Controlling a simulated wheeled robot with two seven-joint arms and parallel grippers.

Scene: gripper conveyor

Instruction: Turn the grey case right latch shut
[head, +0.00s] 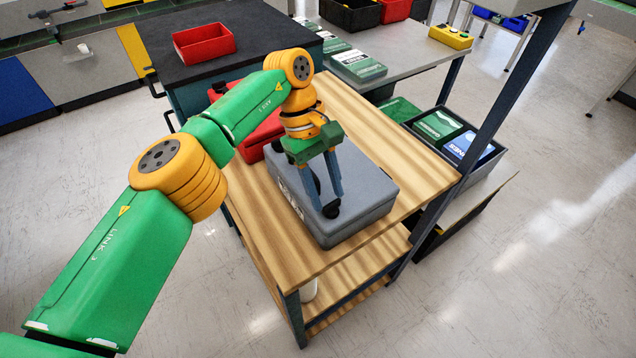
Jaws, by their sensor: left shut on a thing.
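The grey case (362,205) lies closed-looking and flat on the wooden bench top. My left gripper (328,208) reaches down over the case, its fingertips low at the case's left side near the front corner. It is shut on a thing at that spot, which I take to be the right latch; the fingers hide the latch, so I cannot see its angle. A pale marking shows on the case's left side. My right gripper is not in view.
A red case (262,136) sits behind the grey one, partly hidden by my left arm. The wooden bench (275,235) has bare top at its left front and right. A red tray (204,43) is on the dark cabinet. A bin (484,168) stands right of the bench.

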